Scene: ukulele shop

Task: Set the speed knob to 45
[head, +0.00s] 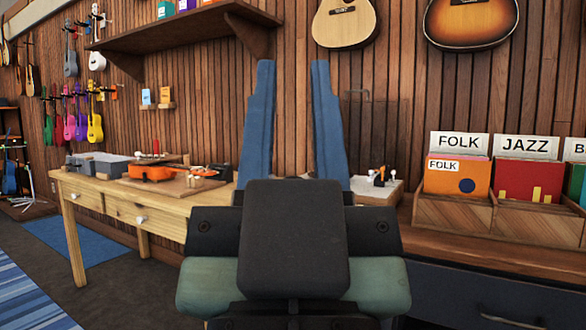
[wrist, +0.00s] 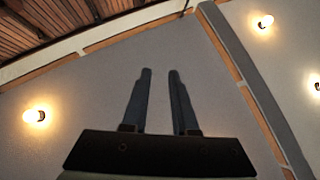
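My gripper (head: 292,64) is open and empty, with its two blue fingers pointing up in the head view. It also shows in the wrist view (wrist: 160,71), fingers apart against the ceiling. A low pale device (head: 367,190) sits on the counter just right of my gripper, with small white, orange and dark parts on top. A clear upright panel (head: 376,125) seems to stand behind it. My gripper hides its left part. I cannot make out a speed knob or any 45 marking.
Wooden record bins (head: 455,217) with FOLK and JAZZ cards stand on the counter at the right. A wooden workbench (head: 110,202) at the left holds an orange ukulele (head: 152,173). A shelf (head: 180,27) and guitars (head: 345,22) are on the wall. Floor shows at lower left.

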